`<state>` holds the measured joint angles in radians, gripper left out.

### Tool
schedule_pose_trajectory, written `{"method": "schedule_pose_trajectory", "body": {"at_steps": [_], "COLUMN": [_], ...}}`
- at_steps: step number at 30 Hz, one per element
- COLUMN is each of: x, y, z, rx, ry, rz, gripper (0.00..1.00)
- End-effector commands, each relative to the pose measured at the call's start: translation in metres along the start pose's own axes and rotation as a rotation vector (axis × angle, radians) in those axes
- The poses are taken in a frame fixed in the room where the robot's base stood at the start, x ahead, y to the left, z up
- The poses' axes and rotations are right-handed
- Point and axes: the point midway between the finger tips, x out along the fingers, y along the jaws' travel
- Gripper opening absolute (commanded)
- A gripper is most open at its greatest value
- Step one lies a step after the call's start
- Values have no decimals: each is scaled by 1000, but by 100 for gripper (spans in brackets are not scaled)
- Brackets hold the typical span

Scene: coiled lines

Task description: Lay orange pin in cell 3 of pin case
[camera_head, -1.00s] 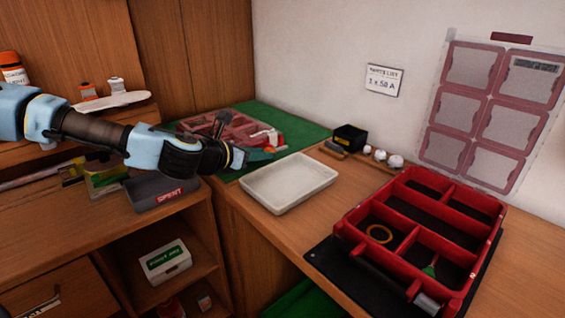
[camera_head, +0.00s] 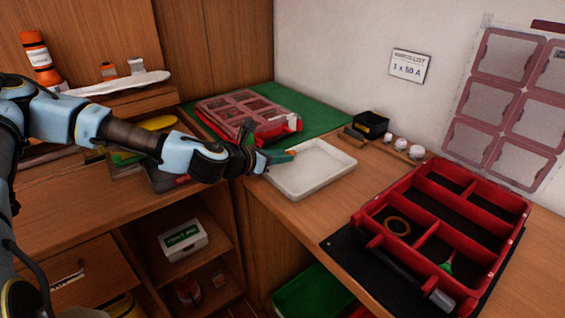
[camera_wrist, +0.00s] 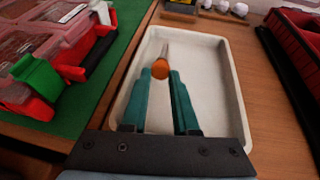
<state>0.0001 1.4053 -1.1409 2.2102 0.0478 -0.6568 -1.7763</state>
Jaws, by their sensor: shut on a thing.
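The orange pin (camera_wrist: 160,71) has a round orange head and a thin grey shaft pointing away from me. My gripper (camera_wrist: 161,76) has its teal fingers on either side of the head and is shut on it. In the head view my gripper (camera_head: 287,156) is at the left part of the white tray (camera_head: 337,179), with the tray beneath the pin in the wrist view. A case with clear, red-framed cells (camera_head: 243,112) lies on the green mat behind my gripper. An open red compartment box (camera_head: 375,204) stands at the right. I cannot tell which is the pin case; no cell numbers are readable.
A black bin (camera_head: 371,124) and several white knobs stand by the wall. Bare wood lies between the white tray and red box. A shelf unit stands at the left.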

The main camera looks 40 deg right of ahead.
Motion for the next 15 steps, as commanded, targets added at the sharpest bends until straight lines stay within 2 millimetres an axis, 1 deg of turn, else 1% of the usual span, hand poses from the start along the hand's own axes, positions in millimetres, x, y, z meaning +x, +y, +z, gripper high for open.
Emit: {"method": "schedule_pose_trajectory", "body": {"at_steps": [3,6,9,15], "x": [7,9,11,11], "y": [-1,-1,-1,-1], "z": [-17,-22,-26,-27], "rx": [-5,-4,-2,-1], "ry": [2,1,0,1], "rz": [-1,0,0,0], "gripper": [0,0,0,0]}}
